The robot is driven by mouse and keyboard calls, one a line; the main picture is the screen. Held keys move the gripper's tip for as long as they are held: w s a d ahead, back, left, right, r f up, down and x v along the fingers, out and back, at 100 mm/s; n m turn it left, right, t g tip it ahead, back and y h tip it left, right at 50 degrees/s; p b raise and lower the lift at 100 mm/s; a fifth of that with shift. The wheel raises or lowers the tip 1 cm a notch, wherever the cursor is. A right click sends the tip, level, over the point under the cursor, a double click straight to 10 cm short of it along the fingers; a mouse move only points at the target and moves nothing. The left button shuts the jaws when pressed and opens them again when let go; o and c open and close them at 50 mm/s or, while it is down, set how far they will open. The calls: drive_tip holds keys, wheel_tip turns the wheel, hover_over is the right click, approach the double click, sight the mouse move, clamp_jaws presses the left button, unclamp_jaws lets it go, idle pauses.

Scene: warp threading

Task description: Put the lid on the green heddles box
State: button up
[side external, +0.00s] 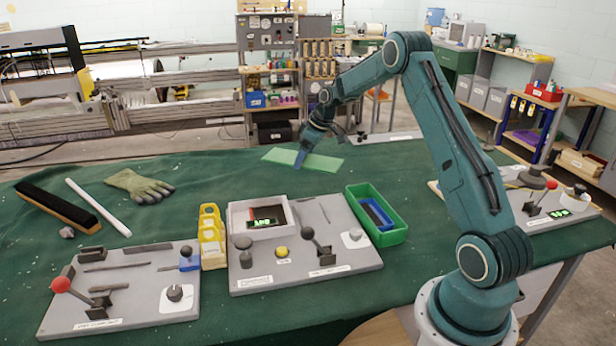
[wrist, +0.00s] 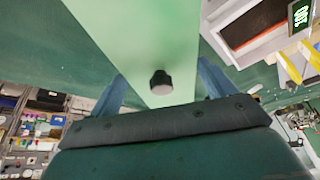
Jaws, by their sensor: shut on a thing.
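The light green lid (side external: 325,162) is a flat plate at the back of the green-covered table. It fills the upper middle of the wrist view (wrist: 140,35), with a dark round knob (wrist: 160,83) on it. My gripper (side external: 300,160) is shut on the lid, with its blue fingers on either side of it in the wrist view (wrist: 160,88). I cannot tell whether the lid touches the table. The green heddles box (side external: 394,238) stands open to the right of the middle grey board, in front of the lid. A blue piece (side external: 377,213) lies inside it.
The middle grey board (side external: 345,262) has a lever, knobs and a white-rimmed tray beside the box. Yellow holders (side external: 212,240) and another board (side external: 130,310) are at left. A glove (side external: 138,186) lies at the back left. Cloth between lid and box is clear.

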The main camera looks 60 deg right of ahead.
sight(338, 167)
drive_tip(key=s+m, duration=0.2)
drive_tip(key=s, duration=0.1)
drive_tip(key=s+m+h, duration=0.1)
drive_tip(key=s+m, duration=0.1)
drive_tip(key=s, duration=0.2)
drive_tip(key=s+m+h, duration=0.1)
drive_tip(key=s, duration=0.3)
drive_tip(key=shift+s+d+r+m, duration=0.25)
drive_tip(key=shift+d+r+m, duration=0.1)
drive_tip(key=shift+d+m, duration=0.05)
drive_tip(key=s+a+m+g+h, duration=0.1)
drive_tip(key=s+m, duration=0.3)
drive_tip(key=s, duration=0.8)
drive_tip(key=shift+s+a+h, duration=0.4)
drive_tip(key=shift+f, duration=0.2)
drive_tip(key=shift+f, duration=3.3)
drive_tip(key=shift+f, duration=0.45)
drive_tip(key=o, duration=0.9)
drive_tip(key=shift+o, duration=0.2)
